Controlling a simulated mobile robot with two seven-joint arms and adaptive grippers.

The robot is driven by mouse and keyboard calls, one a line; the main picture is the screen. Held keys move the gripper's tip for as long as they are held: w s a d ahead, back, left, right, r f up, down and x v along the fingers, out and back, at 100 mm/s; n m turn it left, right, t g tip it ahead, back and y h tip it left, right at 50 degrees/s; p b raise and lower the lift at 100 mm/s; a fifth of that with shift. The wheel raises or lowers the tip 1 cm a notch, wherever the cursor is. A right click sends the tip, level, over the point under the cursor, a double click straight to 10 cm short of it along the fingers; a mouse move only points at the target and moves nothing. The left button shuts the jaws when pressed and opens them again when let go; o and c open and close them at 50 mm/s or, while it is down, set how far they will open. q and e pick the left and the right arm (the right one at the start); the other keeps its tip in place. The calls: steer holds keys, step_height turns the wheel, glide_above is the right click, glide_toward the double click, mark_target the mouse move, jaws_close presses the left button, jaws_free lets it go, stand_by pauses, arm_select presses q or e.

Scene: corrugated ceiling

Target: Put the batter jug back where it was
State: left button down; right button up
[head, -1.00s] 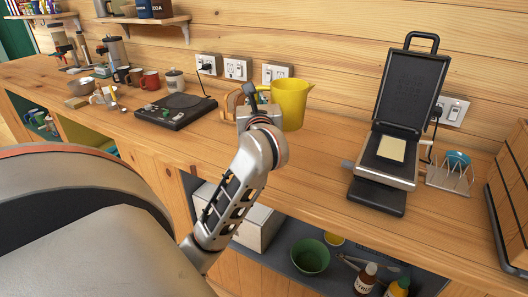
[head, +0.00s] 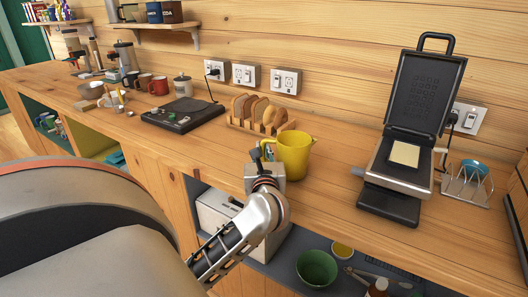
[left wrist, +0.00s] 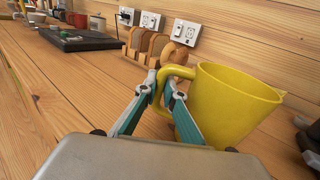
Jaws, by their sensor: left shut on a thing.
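The yellow batter jug (head: 294,158) is upright over the front part of the wooden counter, left of the open waffle iron. My left gripper (head: 266,153) is shut on the jug's handle, on the jug's left side. In the left wrist view the jug (left wrist: 232,108) shows large at the right, with the teal fingers (left wrist: 167,82) closed at its handle. I cannot tell whether the jug's base touches the counter. My right gripper is not in view.
A toast rack with bread (head: 260,113) stands behind the jug. The open waffle iron (head: 400,170) holds a pale yellow square on its plate. A black hotplate (head: 182,114) sits to the left. Bare counter lies between jug and waffle iron.

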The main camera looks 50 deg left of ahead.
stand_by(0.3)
arm_select(q)
steer(key=shift+f, duration=0.15)
steer(key=c, duration=2.2)
jaws_free()
steer(key=shift+o, duration=0.2)
steer(key=shift+r, duration=0.25)
steer(key=v, duration=1.2)
